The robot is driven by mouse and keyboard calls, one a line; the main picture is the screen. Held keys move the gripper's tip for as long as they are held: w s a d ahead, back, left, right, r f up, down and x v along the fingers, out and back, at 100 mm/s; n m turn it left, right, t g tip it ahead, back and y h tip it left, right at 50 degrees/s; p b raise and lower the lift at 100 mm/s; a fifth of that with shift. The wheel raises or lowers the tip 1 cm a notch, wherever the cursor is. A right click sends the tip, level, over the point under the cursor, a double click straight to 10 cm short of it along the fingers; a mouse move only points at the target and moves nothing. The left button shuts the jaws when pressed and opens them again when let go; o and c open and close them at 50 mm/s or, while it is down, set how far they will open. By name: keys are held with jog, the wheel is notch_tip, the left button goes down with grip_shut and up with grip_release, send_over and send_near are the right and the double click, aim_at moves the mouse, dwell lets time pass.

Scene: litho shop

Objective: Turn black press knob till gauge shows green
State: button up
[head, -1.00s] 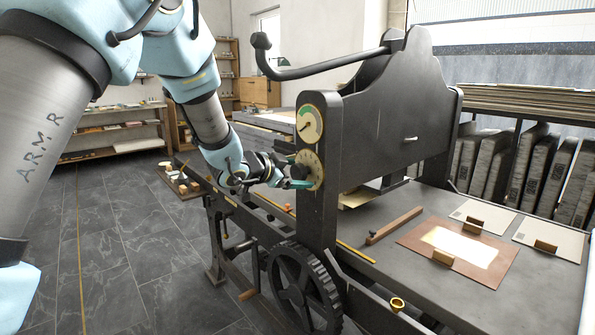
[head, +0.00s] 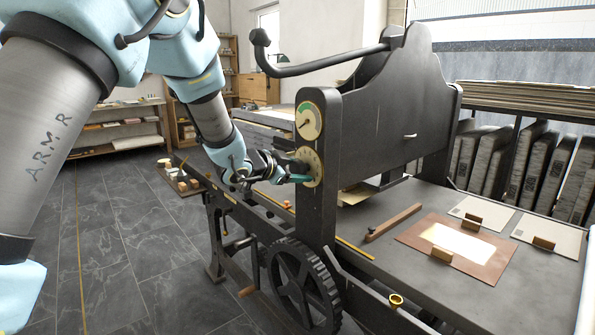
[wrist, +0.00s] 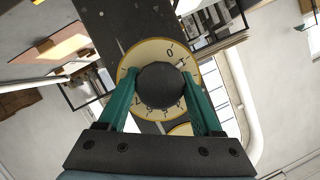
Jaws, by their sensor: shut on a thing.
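The black knob (wrist: 162,86) sits at the centre of a cream dial plate (wrist: 155,50) with numbers around its edge, on the front post of the black press (head: 318,215). My gripper (wrist: 163,95) has its green fingers on both sides of the knob, shut on it. In the head view, my gripper (head: 300,178) reaches the dial from the left and hides most of the knob. The round gauge (head: 309,121) is above the dial, with a green band at its upper part. Its needle points to the lower left, away from the green.
A long black lever (head: 320,68) extends left above the gauge. A toothed wheel (head: 303,290) is below the dial. The press bed (head: 400,262) holds a wooden bar (head: 394,222) and a brown sheet (head: 470,262). The floor at left is open.

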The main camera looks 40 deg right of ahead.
jog(key=shift+c, duration=1.4)
jog(key=shift+f, duration=0.1)
jog(key=shift+f+b, duration=0.1)
jog(key=shift+b, duration=0.85)
